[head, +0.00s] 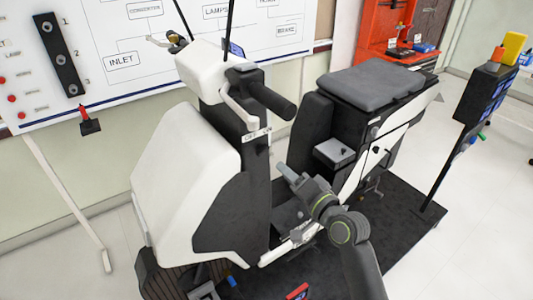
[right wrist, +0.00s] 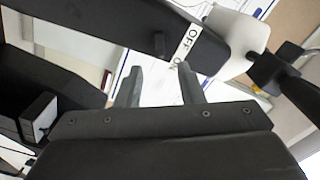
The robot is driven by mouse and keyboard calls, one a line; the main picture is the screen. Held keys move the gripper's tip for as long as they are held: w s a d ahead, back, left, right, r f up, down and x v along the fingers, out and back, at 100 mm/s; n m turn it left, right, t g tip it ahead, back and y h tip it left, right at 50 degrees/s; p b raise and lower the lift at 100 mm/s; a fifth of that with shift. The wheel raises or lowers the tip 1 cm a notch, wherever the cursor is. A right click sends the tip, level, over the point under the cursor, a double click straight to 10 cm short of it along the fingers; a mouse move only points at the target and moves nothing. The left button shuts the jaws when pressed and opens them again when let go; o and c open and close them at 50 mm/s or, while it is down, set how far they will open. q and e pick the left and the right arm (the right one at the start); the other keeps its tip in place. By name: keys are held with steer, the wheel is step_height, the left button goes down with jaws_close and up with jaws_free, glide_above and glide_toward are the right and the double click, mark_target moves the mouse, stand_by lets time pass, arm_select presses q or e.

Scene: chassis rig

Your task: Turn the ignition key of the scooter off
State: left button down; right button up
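The scooter (head: 175,170), white and black, stands in the middle of the head view. Its white OFF/ON label (head: 256,135) is on the dark column below the handlebar. The label also shows in the right wrist view (right wrist: 186,45), above the fingers. I cannot make out the key itself in either view. My right gripper (head: 283,168) is below and to the right of the label, apart from the column. In the right wrist view its two fingers (right wrist: 159,76) stand apart with nothing between them. My left gripper is not in view.
The black handlebar grip (head: 268,99) juts out above the label. The scooter seat (head: 370,84) and a grey box (head: 334,153) are to the right. A wiring board (head: 130,60) stands behind, and a screen on a post (head: 488,92) at far right.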

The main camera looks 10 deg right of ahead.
mark_target(264, 152)
steer(key=p+x, duration=0.1)
steer(key=x, duration=0.8)
steer(key=shift+w, duration=0.15)
steer(key=shift+c, duration=0.3)
jaws_close()
